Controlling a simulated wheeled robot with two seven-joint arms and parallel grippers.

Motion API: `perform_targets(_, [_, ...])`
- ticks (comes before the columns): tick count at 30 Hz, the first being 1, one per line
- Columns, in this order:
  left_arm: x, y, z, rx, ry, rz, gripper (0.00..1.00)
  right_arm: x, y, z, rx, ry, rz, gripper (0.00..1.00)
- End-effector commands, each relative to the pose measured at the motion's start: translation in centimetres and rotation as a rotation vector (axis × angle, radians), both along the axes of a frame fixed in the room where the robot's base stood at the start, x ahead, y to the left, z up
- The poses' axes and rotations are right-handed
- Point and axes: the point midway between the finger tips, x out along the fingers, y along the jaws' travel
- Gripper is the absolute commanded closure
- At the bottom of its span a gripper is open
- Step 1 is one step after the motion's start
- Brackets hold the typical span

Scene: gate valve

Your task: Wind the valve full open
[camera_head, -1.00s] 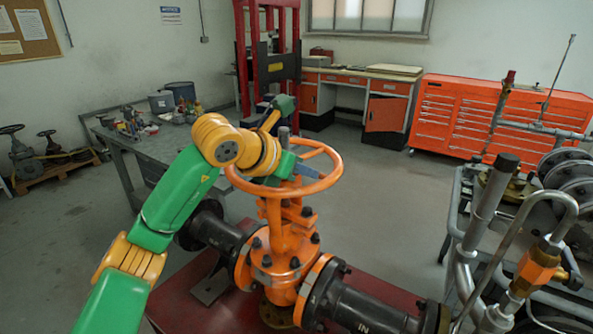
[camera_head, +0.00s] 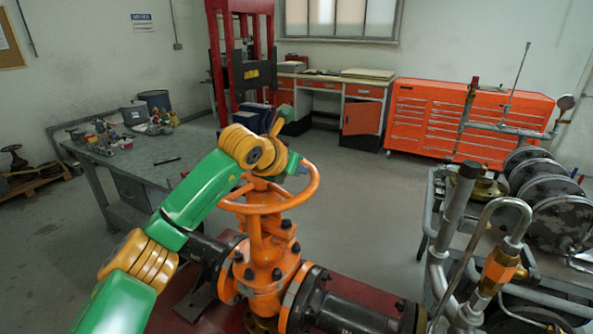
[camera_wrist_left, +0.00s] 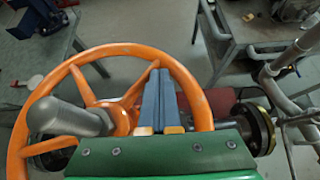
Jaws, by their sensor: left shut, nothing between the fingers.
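The orange valve handwheel (camera_head: 272,208) sits on top of the orange gate valve body (camera_head: 262,272), mounted in dark pipe. My left arm reaches across the wheel from the left. My left gripper (camera_head: 303,169) is at the wheel's far right side, its fingers mostly hidden by the wrist in the head view. In the left wrist view the two blue-grey fingers (camera_wrist_left: 160,90) lie together, shut and empty. They overlap the opening beside the right part of the wheel's rim (camera_wrist_left: 122,50); I cannot tell whether they touch it. A grey stem (camera_wrist_left: 72,118) stands up at the hub. My right gripper is not in view.
A grey workbench (camera_head: 150,160) with parts stands at left. A metal cart with pipes and a bent tube (camera_head: 510,215) is close at right. Orange tool cabinets (camera_head: 460,120) and a red press frame (camera_head: 215,60) are behind. Open floor lies beyond the valve.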

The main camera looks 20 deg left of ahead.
Motion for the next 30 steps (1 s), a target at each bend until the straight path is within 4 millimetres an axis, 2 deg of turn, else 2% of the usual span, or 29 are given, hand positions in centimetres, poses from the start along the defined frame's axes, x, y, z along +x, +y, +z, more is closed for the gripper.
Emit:
perform_targets(8, [1.3,0.7,0.0,-0.001,0.0,0.0,1.0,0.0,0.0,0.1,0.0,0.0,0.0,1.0])
perform_targets(18, [2.3,1.6,-0.1,-0.001,-0.001,0.194,1.0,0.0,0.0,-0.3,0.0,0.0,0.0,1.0])
perform_targets(30, [2.6,2.1,0.0,-0.002,0.0,0.268,1.0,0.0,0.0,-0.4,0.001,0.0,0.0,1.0])
